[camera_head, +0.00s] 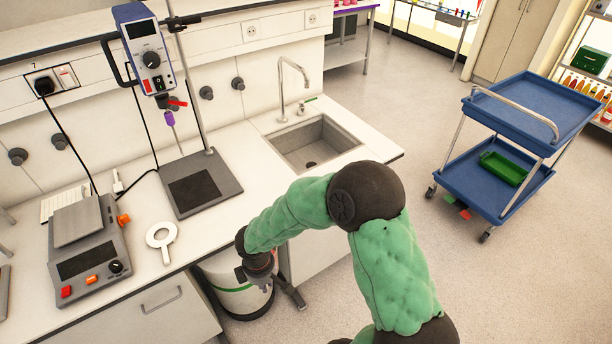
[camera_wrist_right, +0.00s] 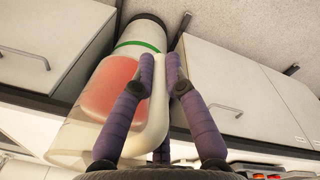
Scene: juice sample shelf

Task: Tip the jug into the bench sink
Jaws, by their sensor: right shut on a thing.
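The jug (camera_wrist_right: 108,88) is clear, holds red liquid and has a pale handle (camera_wrist_right: 158,110). In the right wrist view it fills the left middle, in front of grey cabinet doors. My right gripper (camera_wrist_right: 160,62) has its purple fingers closed around the handle. In the head view the right gripper (camera_head: 257,268) is low in front of the bench edge, and the jug is mostly hidden or hard to make out there. The bench sink (camera_head: 335,137) is a grey basin, empty, with a dark drain and a curved tap (camera_head: 291,82). My left gripper is not in view.
A white cylinder with a green band and dark base (camera_head: 240,303) stands low by the cabinets. A blue trolley (camera_head: 500,165) stands right; floor between is free.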

